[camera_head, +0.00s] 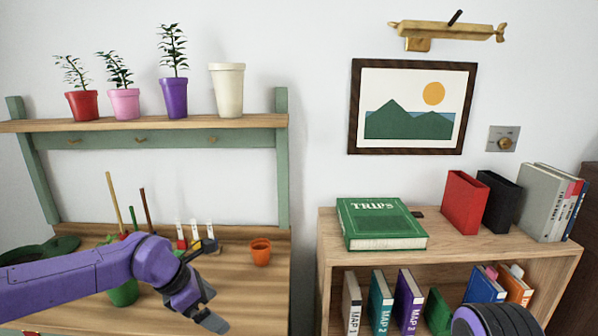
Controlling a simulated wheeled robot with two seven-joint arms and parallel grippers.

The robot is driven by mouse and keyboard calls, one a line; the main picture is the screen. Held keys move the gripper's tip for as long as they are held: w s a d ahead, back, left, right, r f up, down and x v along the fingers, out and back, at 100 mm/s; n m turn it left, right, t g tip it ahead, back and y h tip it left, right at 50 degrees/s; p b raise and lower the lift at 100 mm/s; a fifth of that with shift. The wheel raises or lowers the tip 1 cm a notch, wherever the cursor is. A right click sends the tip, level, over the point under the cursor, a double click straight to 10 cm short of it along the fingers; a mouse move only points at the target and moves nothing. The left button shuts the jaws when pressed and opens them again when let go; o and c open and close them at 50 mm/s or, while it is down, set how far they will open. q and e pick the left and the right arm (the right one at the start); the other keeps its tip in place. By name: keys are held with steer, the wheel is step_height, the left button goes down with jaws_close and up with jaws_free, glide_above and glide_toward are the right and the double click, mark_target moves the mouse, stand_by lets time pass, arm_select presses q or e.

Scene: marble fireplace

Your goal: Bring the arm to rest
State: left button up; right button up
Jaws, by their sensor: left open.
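My left arm, purple, comes in from the left, low over the wooden potting bench (270,290). My left gripper (211,284) is open, with its dark fingers spread and nothing between them. It is in front of the bench's tools and to the left of a small terracotta pot (260,252), apart from it. The arm partly hides a green pot (124,292) and the lower parts of several long-handled tools. A rounded dark purple part of my own body shows at the bottom right; my right gripper does not show.
A shelf (245,121) above the bench holds potted plants and a cream pot (228,90). On the right, a wooden bookcase (465,249) bears a green TRIPS book (380,223) and other books. A framed picture (412,152) hangs above. Plain wall lies between bench and bookcase.

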arm_select(q)
steer(key=s+a+f+m+y, duration=0.2)
steer(key=s+f+y, duration=0.15)
steer(key=f, duration=0.35)
steer(key=s+a+f+m+t+y, duration=0.1)
steer(key=s+a+f+m+y, duration=0.1)
steer(key=s+f, duration=0.35)
steer(key=s+a+f+m+y, duration=0.2)
steer(key=a+f+y, duration=0.1)
steer(key=f, duration=0.6)
steer(key=s+a+f+m, duration=0.2)
steer(key=s+f+m, duration=0.2)
steer(key=s, duration=0.6)
steer(key=s+a+f+m, duration=0.2)
steer(key=s+f+m, duration=0.2)
steer(key=s, duration=0.7)
steer(key=m, duration=0.2)
steer(key=shift+f+m, duration=0.3)
steer(key=shift+m, duration=0.1)
steer(key=shift+a, duration=0.1)
